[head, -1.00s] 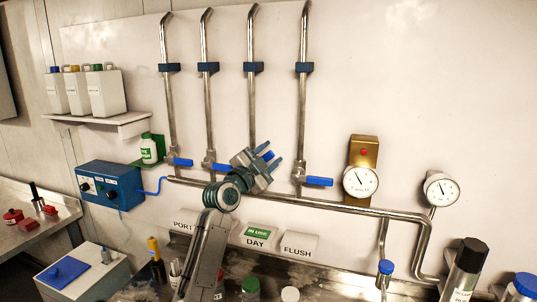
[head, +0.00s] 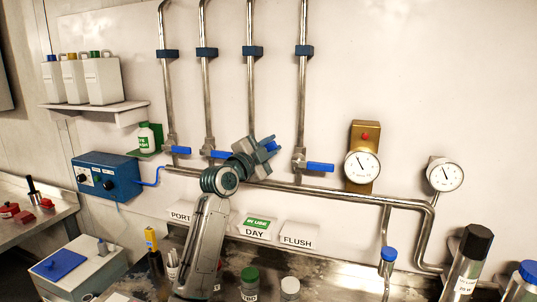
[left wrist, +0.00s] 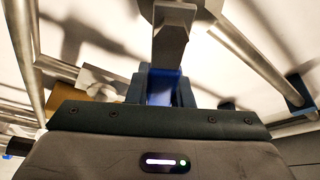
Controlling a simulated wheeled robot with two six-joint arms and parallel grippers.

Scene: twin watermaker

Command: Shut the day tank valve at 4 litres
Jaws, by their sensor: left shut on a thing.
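My left gripper (head: 268,147) is at the third pipe from the left, in front of its valve. It is shut on a blue valve handle (left wrist: 163,88), which shows between the fingers in the left wrist view. The gripper hides most of this valve in the head view. A DAY card (head: 255,230) with a green IN USE tag sits below, between the PORT card (head: 180,212) and the FLUSH card (head: 298,235). A round dial (head: 361,167) on a brass block and a second dial (head: 445,174) are to the right; their figures are too small to read.
Other blue-handled valves are close by: the first (head: 180,150), second (head: 220,155) and fourth (head: 320,167). A horizontal steel pipe (head: 345,194) runs below. Bottles, including a green-capped one (head: 249,276), stand on the bench. A blue box (head: 105,178) is at the left.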

